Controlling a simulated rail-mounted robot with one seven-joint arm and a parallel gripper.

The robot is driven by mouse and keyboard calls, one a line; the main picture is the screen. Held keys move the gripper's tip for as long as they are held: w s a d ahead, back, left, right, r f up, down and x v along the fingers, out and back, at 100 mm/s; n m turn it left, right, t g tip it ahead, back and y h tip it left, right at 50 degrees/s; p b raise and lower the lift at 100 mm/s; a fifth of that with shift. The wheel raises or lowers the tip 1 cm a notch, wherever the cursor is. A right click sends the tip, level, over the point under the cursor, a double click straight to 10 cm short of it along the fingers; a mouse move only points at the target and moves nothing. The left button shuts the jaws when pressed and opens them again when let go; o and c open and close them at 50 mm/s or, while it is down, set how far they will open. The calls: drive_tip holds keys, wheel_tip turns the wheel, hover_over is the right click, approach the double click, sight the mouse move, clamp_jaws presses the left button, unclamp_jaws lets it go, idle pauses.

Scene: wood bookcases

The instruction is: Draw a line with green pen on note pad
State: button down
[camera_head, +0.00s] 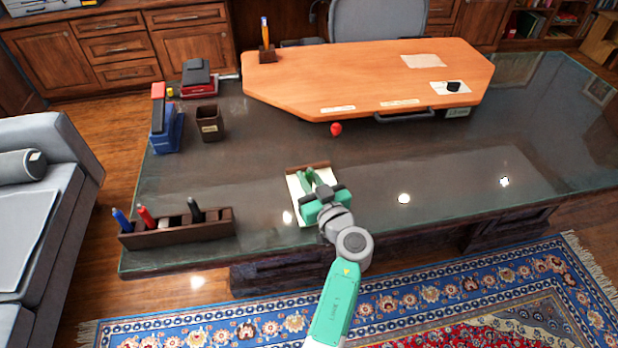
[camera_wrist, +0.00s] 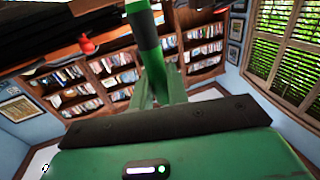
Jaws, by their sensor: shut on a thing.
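The note pad (camera_head: 296,196) is a cream pad with a brown strip on its far edge, lying near the front edge of the dark desk. My gripper (camera_head: 308,180) is over the pad and hides part of it. In the wrist view, my gripper (camera_wrist: 160,88) is shut on the green pen (camera_wrist: 147,35), which has a dark band. The pen's tip is not clear in either view, so I cannot tell whether it touches the paper.
A brown pen rack (camera_head: 176,236) with blue, red and black pens stands left on the glass-topped desk (camera_head: 260,150). A small red object (camera_head: 336,129) lies beyond the pad. A brown cup (camera_head: 209,124) and a blue holder (camera_head: 166,130) stand farther left. Desk right of the pad is clear.

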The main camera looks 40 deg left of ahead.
drive_tip(key=shift+f, duration=0.45)
idle(0.4)
drive_tip(key=shift+w, duration=0.15)
drive_tip(key=shift+w+d, duration=0.4)
drive_tip(key=shift+w, duration=0.1)
drive_tip(key=shift+w+d, duration=0.35)
drive_tip(key=shift+w, duration=0.2)
drive_tip(key=shift+w+d, duration=0.1)
drive_tip(key=shift+w, duration=0.05)
drive_tip(key=shift+w+d+b, duration=0.3)
drive_tip(key=shift+w, duration=0.15)
